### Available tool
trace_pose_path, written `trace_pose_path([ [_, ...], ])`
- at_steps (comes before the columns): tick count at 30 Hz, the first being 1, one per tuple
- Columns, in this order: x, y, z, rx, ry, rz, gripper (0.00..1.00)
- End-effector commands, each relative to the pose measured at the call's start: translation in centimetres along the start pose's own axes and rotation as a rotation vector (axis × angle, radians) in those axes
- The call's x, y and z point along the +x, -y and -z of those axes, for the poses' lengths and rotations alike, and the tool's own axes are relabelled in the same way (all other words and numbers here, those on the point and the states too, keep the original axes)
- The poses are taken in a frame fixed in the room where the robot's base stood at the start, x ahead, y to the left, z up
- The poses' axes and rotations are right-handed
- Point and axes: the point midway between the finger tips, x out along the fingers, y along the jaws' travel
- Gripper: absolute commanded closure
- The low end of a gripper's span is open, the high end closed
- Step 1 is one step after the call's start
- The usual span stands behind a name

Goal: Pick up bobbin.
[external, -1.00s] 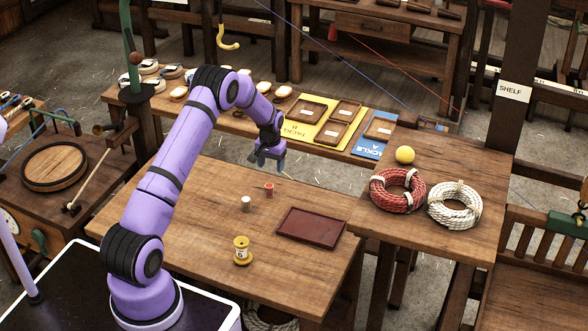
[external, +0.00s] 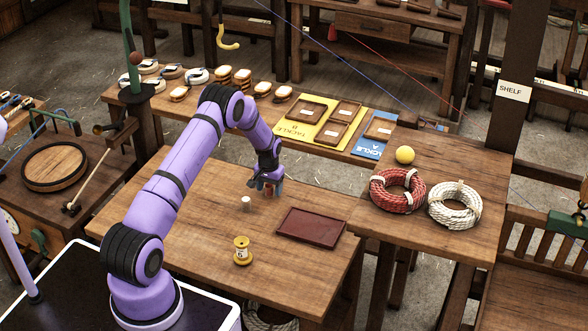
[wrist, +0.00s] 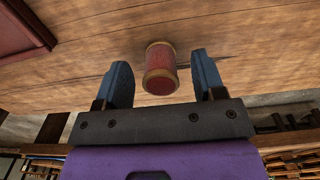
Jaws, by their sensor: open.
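A small red bobbin with tan ends (wrist: 160,70) lies in the wrist view between the tips of my gripper (wrist: 162,72), with a gap on each side. My gripper is open and empty, with its blue fingers on either side of the bobbin. In the external view my gripper (external: 266,187) is low over the table and largely hides the red bobbin. A small pale bobbin (external: 246,203) stands to the left of my gripper. A larger yellow spool with a label (external: 242,251) stands nearer the front edge.
The wooden table (external: 190,230) is mostly bare. A dark red tray (external: 310,227) lies right of my gripper and also shows in the wrist view (wrist: 22,32). Red (external: 397,190) and white (external: 455,205) rope coils and a yellow ball (external: 404,155) are on the right-hand table.

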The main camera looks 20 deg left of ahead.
Motion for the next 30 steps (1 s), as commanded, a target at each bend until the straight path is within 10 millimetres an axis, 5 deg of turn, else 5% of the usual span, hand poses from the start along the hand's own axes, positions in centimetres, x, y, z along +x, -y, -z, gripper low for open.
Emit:
trace_pose_path([
  [7,0.4,0.0,0.0,0.000,-0.001,0.000,0.37],
  [15,0.4,0.0,0.0,0.000,-0.001,0.000,0.90],
  [23,0.2,0.0,0.1,0.000,-0.001,0.000,0.90],
  [30,-2.9,0.0,0.1,0.000,-0.003,0.000,0.90],
])
